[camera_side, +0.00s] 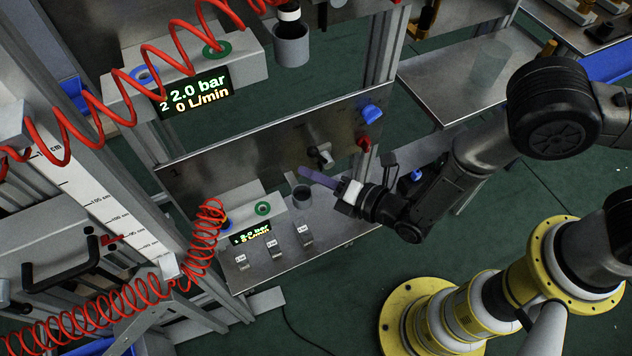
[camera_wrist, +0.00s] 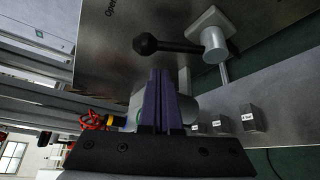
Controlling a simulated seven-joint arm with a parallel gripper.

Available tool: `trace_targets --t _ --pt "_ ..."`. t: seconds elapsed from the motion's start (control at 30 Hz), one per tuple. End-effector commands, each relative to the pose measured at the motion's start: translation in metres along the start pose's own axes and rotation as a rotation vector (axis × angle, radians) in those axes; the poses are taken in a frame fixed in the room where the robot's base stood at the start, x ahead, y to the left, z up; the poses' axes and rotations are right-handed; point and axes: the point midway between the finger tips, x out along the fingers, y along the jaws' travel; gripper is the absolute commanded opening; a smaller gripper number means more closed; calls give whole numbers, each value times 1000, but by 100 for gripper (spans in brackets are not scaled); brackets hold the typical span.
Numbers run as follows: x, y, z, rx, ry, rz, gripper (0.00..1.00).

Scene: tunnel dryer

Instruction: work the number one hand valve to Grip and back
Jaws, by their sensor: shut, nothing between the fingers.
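The hand valve has a black lever with a round knob (camera_side: 318,156) and stands out from an upright metal panel (camera_side: 225,163) in the side view. In the wrist view its lever (camera_wrist: 160,45) runs sideways from a pale round hub (camera_wrist: 213,43), knob end to the left. My gripper (camera_side: 304,171) has purple fingers, pressed together and empty, just below the lever in the side view. In the wrist view my gripper (camera_wrist: 160,72) points up toward the lever, with a small gap in the picture. I cannot tell the depth between them.
A blue knob (camera_side: 371,113) and a red knob (camera_side: 363,144) sit at the panel's right end. A display (camera_side: 195,93) reads 2.0 bar, 0 L/min. Red coiled hoses (camera_side: 85,98) hang at left.

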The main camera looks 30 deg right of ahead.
Motion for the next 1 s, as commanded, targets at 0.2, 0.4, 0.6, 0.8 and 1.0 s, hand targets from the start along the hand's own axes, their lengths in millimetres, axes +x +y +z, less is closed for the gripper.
trace_targets --t 0.2,0.4,0.6,0.8,1.0 --pt "-7 0 18 1 -1 0 0" --pt "-8 0 21 0 1 -1 0" --pt "-8 0 21 0 0 0 0" --pt "-9 0 22 1 0 0 0" --pt "-10 0 24 1 0 0 0"
